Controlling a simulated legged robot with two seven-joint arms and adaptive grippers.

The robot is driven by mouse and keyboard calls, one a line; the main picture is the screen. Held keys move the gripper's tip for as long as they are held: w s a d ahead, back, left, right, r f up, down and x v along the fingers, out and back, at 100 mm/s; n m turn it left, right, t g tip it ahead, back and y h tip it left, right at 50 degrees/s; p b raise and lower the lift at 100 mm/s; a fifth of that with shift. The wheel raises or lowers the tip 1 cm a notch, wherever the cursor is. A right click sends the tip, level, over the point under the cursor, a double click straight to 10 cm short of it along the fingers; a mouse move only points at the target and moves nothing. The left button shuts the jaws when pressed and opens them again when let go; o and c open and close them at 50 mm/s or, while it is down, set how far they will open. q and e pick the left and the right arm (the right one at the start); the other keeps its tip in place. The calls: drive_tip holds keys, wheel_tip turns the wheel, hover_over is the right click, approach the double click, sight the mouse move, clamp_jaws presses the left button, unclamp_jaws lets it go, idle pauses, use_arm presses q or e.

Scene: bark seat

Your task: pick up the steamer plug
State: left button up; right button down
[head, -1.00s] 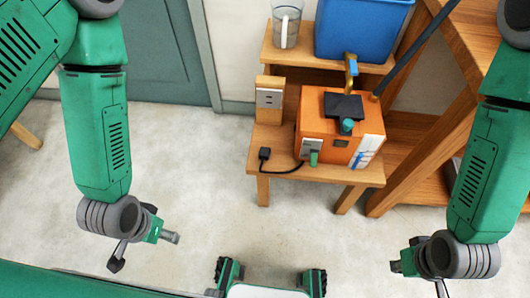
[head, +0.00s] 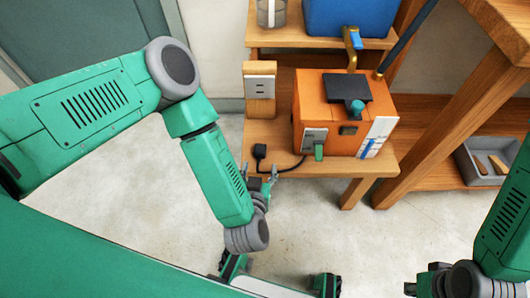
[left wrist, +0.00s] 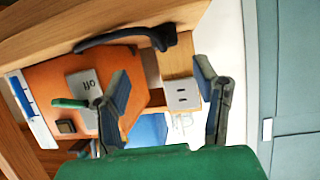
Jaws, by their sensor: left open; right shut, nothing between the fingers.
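The steamer plug (head: 259,152) is a small black block on the left front of the low wooden table. Its black cord (head: 290,168) runs right to the orange steamer (head: 312,115). My left gripper (head: 261,178) is open and empty, at the table's front edge just in front of the plug. In the left wrist view the plug (left wrist: 163,38) shows beyond the open left fingers (left wrist: 162,82), apart from them. My right gripper (head: 412,287) is shut and empty at the lower right, far from the plug.
A wooden block with a socket (head: 260,88) stands behind the plug; it also shows in the left wrist view (left wrist: 182,96). A blue tank (head: 345,18) and a clear jug (head: 271,12) stand on the upper shelf. A grey tray (head: 487,165) lies on the right shelf.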

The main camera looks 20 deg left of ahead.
sight(260, 152)
use_arm(q)
drive_tip(key=w, duration=0.1)
drive_tip(key=w+a+f, duration=0.1)
drive_tip(key=w+a+b, duration=0.1)
drive_tip(key=shift+w+f, duration=0.2)
drive_tip(key=shift+f, duration=0.2)
drive_tip(key=shift+w+a, duration=0.2)
drive_tip(key=w+b, duration=0.1)
drive_tip(key=w+f+b, duration=0.1)
drive_tip(key=w, duration=0.1)
drive_tip(key=w+b, duration=0.1)
drive_tip(key=shift+w+d+f, duration=0.25)
drive_tip(key=shift+w+f, duration=0.05)
drive_tip(key=shift+a, duration=0.35)
drive_tip(key=shift+c, duration=0.4)
drive_tip(key=shift+a, duration=0.1)
drive_tip(key=c, duration=1.1)
drive_tip(key=shift+o, duration=0.2)
drive_tip(key=shift+d, duration=0.2)
use_arm(e)
drive_tip(key=f, duration=0.2)
drive_tip(key=a+f, duration=0.1)
drive_tip(key=f, duration=0.1)
